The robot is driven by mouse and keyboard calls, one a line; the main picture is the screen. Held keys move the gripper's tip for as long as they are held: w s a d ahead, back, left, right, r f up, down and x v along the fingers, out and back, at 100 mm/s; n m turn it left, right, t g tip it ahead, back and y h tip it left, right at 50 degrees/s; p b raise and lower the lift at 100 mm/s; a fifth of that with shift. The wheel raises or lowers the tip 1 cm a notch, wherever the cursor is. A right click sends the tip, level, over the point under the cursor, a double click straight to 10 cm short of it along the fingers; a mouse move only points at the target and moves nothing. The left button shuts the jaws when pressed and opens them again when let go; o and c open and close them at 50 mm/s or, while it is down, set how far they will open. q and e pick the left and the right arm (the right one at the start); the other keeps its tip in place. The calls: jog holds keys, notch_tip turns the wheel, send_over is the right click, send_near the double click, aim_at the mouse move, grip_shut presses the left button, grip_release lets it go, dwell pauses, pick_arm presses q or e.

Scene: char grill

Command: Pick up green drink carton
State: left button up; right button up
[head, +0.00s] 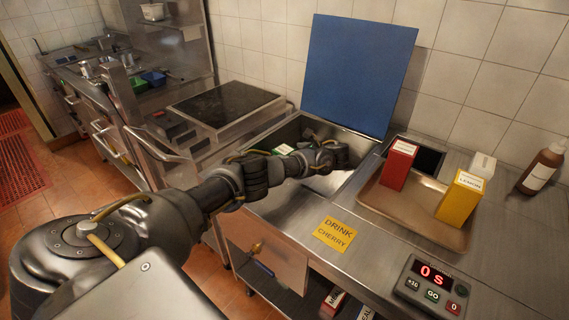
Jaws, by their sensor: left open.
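The green carton (283,150) lies in the open steel well under the blue lid. Only a small part of it, green with a white patch, shows above my left arm. My left arm crosses the picture from the lower left and reaches into the well. My left gripper (334,158) is open at the well's right part, to the right of the visible part of the carton. Its fingertips are hard to make out, and I cannot tell whether they touch anything. My right gripper is not in view.
The blue lid (358,72) stands upright behind. A timer (432,284) and a brown bottle (541,169) are at right.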

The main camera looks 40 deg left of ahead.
aim_at(281, 150)
pick_arm(q)
jog(key=shift+w+a+f, duration=0.1)
jog(key=shift+a+f, duration=0.2)
jog(key=shift+a, duration=0.5)
jog(key=x, duration=0.4)
jog(key=shift+s+a+f, duration=0.15)
jog(key=shift+s+a, duration=0.1)
jog(key=shift+a, duration=0.05)
jog(key=c, duration=1.3)
